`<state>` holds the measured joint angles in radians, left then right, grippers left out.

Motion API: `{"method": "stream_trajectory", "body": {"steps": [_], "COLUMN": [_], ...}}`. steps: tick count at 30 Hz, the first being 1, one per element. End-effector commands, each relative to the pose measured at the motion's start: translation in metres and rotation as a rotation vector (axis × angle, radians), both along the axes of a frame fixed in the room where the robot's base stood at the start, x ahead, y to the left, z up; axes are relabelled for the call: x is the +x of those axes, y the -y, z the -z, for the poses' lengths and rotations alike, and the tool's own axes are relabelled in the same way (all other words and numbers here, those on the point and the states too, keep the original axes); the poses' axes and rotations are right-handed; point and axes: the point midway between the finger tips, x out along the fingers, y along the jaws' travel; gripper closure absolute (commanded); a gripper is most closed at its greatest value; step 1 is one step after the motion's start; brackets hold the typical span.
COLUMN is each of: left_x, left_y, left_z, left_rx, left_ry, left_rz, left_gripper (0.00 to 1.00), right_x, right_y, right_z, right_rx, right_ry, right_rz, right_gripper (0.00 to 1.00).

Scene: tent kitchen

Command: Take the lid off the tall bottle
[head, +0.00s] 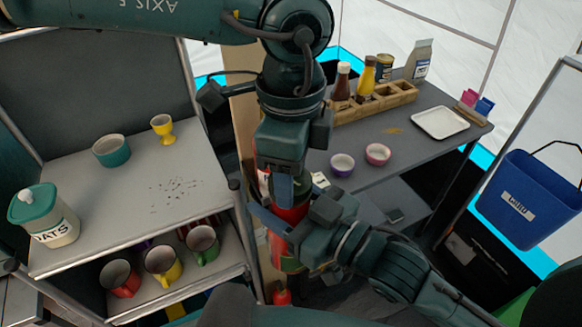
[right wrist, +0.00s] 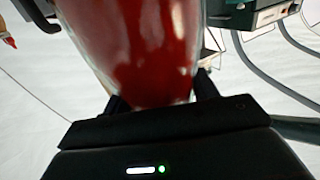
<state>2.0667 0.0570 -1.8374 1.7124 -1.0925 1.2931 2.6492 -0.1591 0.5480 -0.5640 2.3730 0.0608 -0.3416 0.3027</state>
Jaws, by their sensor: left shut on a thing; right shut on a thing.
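The tall bottle is glossy red (head: 288,216) and stands roughly upright between my two grippers in the middle of the head view. Its red body fills the top of the right wrist view (right wrist: 135,45). My right gripper (head: 292,232) comes from the lower right and is shut on the bottle's body; its dark fingers show on either side in the right wrist view (right wrist: 160,95). My left gripper (head: 284,188) points down from above and is shut at the bottle's top. The lid is hidden by the left gripper there.
A shelf unit (head: 95,235) at left holds a teal bowl, yellow egg cup, oats jar (head: 45,215) and mugs. A dark table (head: 410,150) at right holds sauce bottles in a wooden rack, small bowls and a white tray (head: 440,123). A blue bin (head: 528,200) hangs at far right.

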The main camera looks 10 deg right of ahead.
Motion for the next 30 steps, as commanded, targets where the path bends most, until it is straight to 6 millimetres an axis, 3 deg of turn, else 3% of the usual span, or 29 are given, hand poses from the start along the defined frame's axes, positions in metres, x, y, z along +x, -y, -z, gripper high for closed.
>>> {"method": "stream_trajectory", "body": {"steps": [3, 7, 30], "left_x": [0.0037, 0.0032, 0.0035], "left_y": [-0.0005, -0.0002, -0.0003], "left_z": [-0.0025, -0.0021, -0.0053], "left_rx": [0.0, -0.002, -0.001], "left_ry": [0.01, 0.006, 0.008], "left_rz": [-0.214, -0.336, -0.329], "left_gripper": [0.75, 0.75, 0.75], "right_x": [-0.0006, -0.0003, 0.0003], "right_y": [-0.0001, 0.0001, 0.0003], "right_z": [-0.0023, -0.0021, -0.0034], "right_rx": [0.007, 0.006, 0.005], "right_ry": [0.002, 0.001, 0.007], "right_rz": [-0.002, -0.001, 0.0], "right_gripper": [1.0, 1.0, 1.0]}}
